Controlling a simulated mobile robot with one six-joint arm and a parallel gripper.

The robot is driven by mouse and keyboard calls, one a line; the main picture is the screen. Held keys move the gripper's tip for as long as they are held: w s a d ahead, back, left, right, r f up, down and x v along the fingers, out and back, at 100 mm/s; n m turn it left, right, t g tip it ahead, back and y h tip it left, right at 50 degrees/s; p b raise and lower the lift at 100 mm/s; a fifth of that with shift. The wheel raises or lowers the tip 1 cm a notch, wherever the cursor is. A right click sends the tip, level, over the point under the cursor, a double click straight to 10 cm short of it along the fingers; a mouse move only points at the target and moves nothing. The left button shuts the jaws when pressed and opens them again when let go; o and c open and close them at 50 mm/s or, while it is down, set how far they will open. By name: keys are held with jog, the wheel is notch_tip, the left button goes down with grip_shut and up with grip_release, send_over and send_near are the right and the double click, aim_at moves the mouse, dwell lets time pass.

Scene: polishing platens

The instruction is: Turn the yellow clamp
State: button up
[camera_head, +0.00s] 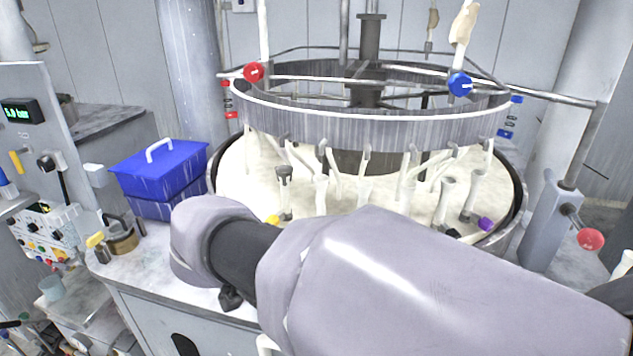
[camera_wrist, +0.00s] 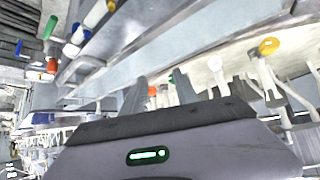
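A yellow clamp (camera_head: 272,220) shows as a small yellow end low on the cream-coated platen in the head view, partly covered by my arm. In the wrist view a yellow knob-like piece (camera_wrist: 268,46) tops a white post at the upper right; I cannot tell if it is the same clamp. My gripper (camera_wrist: 159,88) shows two grey fingers standing apart with nothing held between them. The yellow piece is to the right of the fingers and not touching them. In the head view my arm hides the gripper.
A large ring with red (camera_head: 254,72) and blue (camera_head: 460,84) knobs stands above the round platen. A purple-ended clamp (camera_head: 486,224) is at its right. A blue box (camera_head: 158,170) and another yellow-topped item (camera_head: 95,240) stand on the left counter. A red-balled lever (camera_head: 590,239) is at right.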

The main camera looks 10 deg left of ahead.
jog(key=a, duration=0.2)
jog(key=a+t, duration=0.1)
jog(key=a, duration=0.2)
jog(key=a+t, duration=0.1)
jog(key=a, duration=0.2)
jog(key=shift+w, duration=0.35)
jog(key=s+a+t+y, duration=0.15)
jog(key=a+t, duration=0.25)
jog(key=a, duration=0.8)
jog(key=shift+m, duration=0.4)
jog(key=b+x, duration=0.3)
jog(key=x, duration=1.4)
jog(key=shift+s+d, duration=0.1)
jog(key=shift+d, duration=0.05)
jog(key=shift+c, duration=0.5)
grip_shut()
